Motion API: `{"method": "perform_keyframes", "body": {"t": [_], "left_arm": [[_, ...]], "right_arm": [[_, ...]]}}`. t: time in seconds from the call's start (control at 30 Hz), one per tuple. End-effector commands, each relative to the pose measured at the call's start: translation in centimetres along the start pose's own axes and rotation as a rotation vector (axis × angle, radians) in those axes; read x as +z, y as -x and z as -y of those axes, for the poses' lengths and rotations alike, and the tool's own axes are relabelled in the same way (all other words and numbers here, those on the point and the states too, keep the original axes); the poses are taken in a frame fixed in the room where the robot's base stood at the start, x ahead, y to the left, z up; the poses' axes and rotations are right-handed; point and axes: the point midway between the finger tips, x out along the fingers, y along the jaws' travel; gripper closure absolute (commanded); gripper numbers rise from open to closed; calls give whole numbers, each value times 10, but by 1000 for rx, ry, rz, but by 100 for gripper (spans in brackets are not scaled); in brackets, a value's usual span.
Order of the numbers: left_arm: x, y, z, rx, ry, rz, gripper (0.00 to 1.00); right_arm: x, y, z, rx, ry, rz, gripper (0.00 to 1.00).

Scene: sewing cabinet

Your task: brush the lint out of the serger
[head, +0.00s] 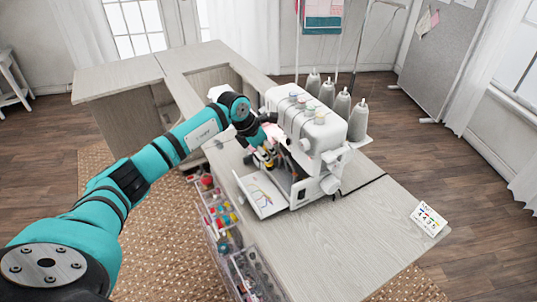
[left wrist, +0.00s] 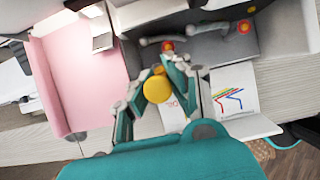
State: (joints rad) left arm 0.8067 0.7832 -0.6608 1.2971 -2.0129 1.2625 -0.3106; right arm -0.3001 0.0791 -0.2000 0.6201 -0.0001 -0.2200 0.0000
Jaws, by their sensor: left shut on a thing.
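The white serger (head: 318,135) stands on the cabinet top with its front cover (head: 262,195) folded down, showing a coloured threading diagram. The cover also shows in the left wrist view (left wrist: 235,103). My left gripper (head: 266,160) is at the serger's open front, above the cover. In the left wrist view its fingers (left wrist: 158,86) are shut on a yellow round-ended thing (left wrist: 157,89), which looks like the brush handle seen end-on. Its bristles are hidden. I cannot make out lint. My right gripper is out of view.
Several grey thread cones (head: 342,105) stand behind the serger. A clear drawer unit (head: 222,222) with coloured supplies is at the cabinet's front side. A printed card (head: 428,219) lies on the right of the cabinet top (head: 330,250), which is otherwise clear there.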

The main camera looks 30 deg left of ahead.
Motion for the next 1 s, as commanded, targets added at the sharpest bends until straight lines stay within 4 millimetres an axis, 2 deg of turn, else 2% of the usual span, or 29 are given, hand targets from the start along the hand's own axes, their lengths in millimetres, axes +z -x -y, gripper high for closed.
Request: {"method": "perform_keyframes", "body": {"t": [0.47,1.0], "left_arm": [[2,3,-4,0,-1,1,100],[25,50,-4,1,-2,3,100]], "right_arm": [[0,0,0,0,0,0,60],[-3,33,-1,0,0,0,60]]}}
